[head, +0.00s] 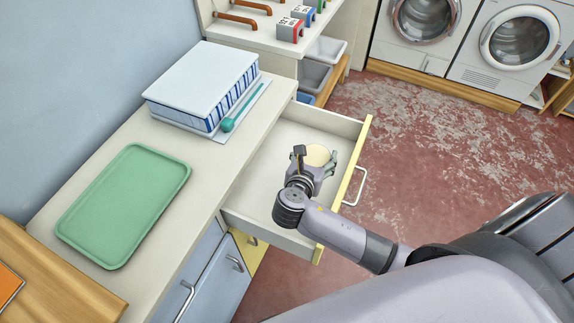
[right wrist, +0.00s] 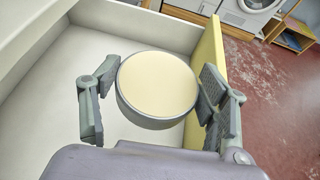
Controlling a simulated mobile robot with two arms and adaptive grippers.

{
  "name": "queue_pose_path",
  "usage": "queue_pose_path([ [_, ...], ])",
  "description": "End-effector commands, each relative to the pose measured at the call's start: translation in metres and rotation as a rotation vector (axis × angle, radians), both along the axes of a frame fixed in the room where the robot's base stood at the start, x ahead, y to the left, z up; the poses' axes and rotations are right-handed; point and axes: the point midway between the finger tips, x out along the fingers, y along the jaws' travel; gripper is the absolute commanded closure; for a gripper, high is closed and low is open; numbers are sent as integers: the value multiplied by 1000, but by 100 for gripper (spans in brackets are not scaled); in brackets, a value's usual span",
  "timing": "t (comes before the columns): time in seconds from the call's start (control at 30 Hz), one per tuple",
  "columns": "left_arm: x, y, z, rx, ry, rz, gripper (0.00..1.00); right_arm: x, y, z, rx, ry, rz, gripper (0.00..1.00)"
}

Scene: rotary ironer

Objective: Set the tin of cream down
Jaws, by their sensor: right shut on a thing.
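The tin of cream (head: 318,153) is round with a pale cream top and a grey side. It is inside the open drawer (head: 290,137), near the drawer's yellow front. My right gripper (head: 315,160) reaches into the drawer from above and is shut on the tin. In the right wrist view the tin (right wrist: 157,85) sits between the two grey fingers of the gripper (right wrist: 155,92), its top facing the camera. I cannot tell whether the tin's bottom touches the drawer floor. My left gripper is not in view.
The drawer's yellow front (head: 345,190) and pale walls surround the gripper; its floor looks otherwise empty. On the counter (head: 190,150) are a green tray (head: 125,205), a blue-and-white stack (head: 203,85) and a teal tool (head: 240,108). Washing machines (head: 520,40) stand at the far right.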

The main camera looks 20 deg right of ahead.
Motion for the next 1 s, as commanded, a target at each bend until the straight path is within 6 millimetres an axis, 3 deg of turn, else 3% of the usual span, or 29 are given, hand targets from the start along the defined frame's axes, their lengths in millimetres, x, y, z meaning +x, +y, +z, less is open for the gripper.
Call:
queue_pose_path([
  [0.03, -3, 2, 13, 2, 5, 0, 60, 14, -7, 20, -2, -9, -69, 66],
  [0.2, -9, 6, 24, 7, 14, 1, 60, 32, -25, 45, 1, -5, -255, 66],
  [0.4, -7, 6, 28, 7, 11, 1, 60, 38, -33, 53, -1, 2, -344, 66],
  [0.47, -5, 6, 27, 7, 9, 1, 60, 38, -34, 44, 0, 5, -350, 66],
  [0.9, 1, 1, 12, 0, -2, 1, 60, 37, -33, -72, -2, 7, -347, 66],
  [1.0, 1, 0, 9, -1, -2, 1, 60, 37, -33, -91, -2, 5, -348, 66],
])
